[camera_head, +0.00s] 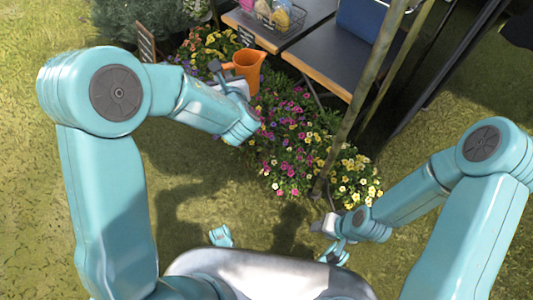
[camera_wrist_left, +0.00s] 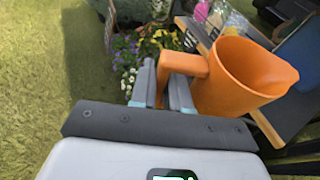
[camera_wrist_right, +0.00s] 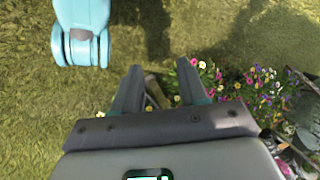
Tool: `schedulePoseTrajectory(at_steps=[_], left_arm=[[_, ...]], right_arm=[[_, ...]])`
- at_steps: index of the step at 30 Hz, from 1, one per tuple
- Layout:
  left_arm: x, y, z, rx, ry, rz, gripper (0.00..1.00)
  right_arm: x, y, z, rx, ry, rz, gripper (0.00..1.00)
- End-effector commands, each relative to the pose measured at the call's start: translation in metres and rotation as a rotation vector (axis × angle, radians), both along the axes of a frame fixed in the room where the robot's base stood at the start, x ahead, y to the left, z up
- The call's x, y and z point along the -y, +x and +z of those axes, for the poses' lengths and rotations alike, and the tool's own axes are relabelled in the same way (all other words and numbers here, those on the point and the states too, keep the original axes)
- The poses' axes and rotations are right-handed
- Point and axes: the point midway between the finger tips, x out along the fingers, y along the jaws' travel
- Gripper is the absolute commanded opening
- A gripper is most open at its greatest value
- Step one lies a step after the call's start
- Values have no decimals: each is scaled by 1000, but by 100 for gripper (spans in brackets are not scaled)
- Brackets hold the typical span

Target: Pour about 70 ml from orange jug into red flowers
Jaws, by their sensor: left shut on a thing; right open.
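The orange jug (camera_head: 247,69) is held up above the flower bed, beside the black and wooden stands, and looks roughly upright. My left gripper (camera_head: 222,74) is shut on its handle; the left wrist view shows the handle between the fingers (camera_wrist_left: 166,78) and the jug body (camera_wrist_left: 235,82) to their right. The jug's contents cannot be made out, and no stream shows. Pink-red flowers (camera_head: 292,118) grow below and right of the jug, also visible in the right wrist view (camera_wrist_right: 262,82). My right gripper (camera_wrist_right: 162,84) is open and empty, low near the bed's front end.
Yellow flowers (camera_head: 357,180) stand at the bed's front end, with mixed flowers (camera_head: 212,47) behind. A small sign (camera_head: 146,42), a wire basket (camera_head: 281,17), a blue crate (camera_head: 368,18) and a slanting pole (camera_head: 366,85) stand nearby. Open grass (camera_head: 190,190) lies in front.

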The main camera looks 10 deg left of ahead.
Motion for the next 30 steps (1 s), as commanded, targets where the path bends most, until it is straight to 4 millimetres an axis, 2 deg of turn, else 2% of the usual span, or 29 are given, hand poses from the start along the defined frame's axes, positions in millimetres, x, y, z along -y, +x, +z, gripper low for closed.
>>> schedulePoseTrajectory(at_steps=[1,8,14,23,30], left_arm=[[-1,7,-27,-6,2,25,0],[-5,26,-120,-3,1,135,0],[-10,28,-203,-2,1,222,0],[-17,6,-326,-1,1,338,0],[-20,-32,-418,-2,0,423,0]], right_arm=[[1,2,-8,6,-1,-2,43],[3,10,-24,32,-6,-11,43],[6,18,-37,54,-11,-18,43],[9,27,-56,85,-17,-28,43],[11,35,-71,109,-22,-36,43]])
